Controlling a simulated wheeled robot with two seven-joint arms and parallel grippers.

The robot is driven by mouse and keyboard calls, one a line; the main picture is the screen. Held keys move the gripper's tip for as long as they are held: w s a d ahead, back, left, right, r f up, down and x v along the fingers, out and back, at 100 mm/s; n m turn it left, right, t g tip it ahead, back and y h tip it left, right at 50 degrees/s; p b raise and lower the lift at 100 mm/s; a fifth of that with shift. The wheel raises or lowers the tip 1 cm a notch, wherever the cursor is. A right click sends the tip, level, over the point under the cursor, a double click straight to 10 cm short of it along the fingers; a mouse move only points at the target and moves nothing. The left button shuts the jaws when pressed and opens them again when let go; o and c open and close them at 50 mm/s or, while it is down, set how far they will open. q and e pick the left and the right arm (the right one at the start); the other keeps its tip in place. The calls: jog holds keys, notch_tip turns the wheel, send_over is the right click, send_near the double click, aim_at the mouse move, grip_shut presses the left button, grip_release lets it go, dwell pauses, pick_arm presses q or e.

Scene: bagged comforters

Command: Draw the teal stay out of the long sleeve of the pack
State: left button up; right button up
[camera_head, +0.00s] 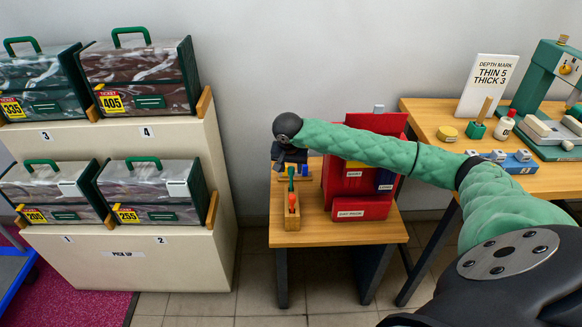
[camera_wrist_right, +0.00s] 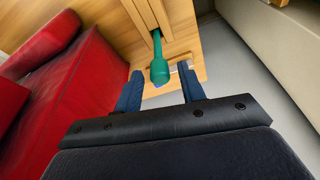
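The red pack (camera_head: 345,196) stands on a small wooden table, with white labels and a dark blue patch on its front; its red side also shows in the wrist view (camera_wrist_right: 60,105). My right arm crosses in front of part of it. My right gripper (camera_head: 290,160) is over the table's left part, beside the pack. In the wrist view its two blue fingers (camera_wrist_right: 160,84) are apart, with a green round-ended handle (camera_wrist_right: 160,68) between and just beyond the tips. My left gripper is out of view.
A shelf of bagged comforters (camera_head: 150,220) is at left. A bench (camera_head: 455,150) with a green press stands right.

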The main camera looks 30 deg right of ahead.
jog(key=shift+o, duration=0.3)
jog(key=shift+r, duration=0.1)
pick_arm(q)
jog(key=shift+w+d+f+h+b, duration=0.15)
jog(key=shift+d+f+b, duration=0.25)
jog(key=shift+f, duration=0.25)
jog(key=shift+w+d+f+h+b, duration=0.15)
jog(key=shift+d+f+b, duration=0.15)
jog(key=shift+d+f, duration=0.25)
pick_arm(e)
jog(key=v, duration=0.7)
jog(key=shift+r, duration=0.25)
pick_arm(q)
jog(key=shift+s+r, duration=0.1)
pick_arm(e)
jog(key=shift+s+a, duration=0.1)
